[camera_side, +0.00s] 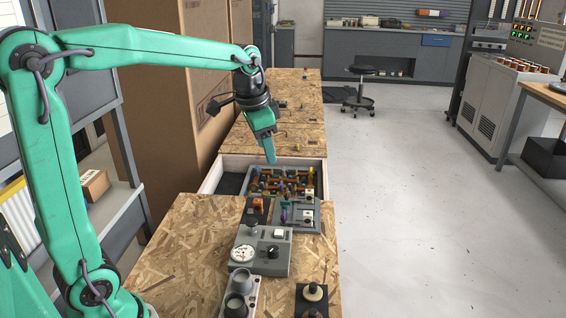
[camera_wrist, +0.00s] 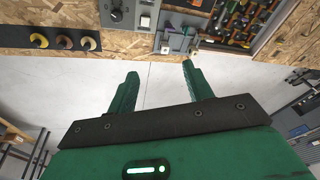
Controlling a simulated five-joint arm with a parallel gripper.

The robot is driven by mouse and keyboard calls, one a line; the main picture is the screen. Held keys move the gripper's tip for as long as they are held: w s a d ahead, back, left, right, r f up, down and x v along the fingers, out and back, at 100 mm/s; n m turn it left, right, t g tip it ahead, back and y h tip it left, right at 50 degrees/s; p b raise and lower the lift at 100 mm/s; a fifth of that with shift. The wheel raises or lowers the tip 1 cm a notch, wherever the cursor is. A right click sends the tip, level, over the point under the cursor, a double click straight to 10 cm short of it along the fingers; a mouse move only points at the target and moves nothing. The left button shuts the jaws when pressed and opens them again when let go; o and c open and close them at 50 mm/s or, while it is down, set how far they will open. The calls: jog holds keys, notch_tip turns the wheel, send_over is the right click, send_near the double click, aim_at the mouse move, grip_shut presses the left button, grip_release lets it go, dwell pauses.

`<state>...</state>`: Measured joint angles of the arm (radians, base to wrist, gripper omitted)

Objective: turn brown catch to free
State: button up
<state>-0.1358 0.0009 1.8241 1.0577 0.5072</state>
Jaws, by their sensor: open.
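An orange-brown part (camera_side: 258,203) sits on a small dark plate, below and slightly left of my gripper in the side view. It may be the brown catch, but its setting is too small to read. Several brownish parts also lie in the colourful rack (camera_side: 264,184), so I cannot tell for sure which is the catch.
A grey plate (camera_side: 303,226) with a purple part and white pieces stands beside the dark plate.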

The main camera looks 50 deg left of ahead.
jog(key=w+a+f+m+g, duration=0.1)
jog(key=w+a+f, duration=0.2)
jog(key=w, duration=0.2)
jog(key=w+a+f+m, duration=0.1)
jog(key=w+a+f, duration=0.15)
jog(key=w, duration=0.25)
jog(key=m+g, duration=0.2)
jog(key=m, duration=0.1)
send_near(287, 191)
jog(key=shift+s, duration=0.15)
jog(key=shift+w+a+f, duration=0.2)
jog(key=shift+a+f, duration=0.05)
jog(key=shift+f, duration=0.25)
jog(key=shift+f, duration=0.1)
jog(key=shift+f, duration=3.8)
jog(key=c, duration=1)
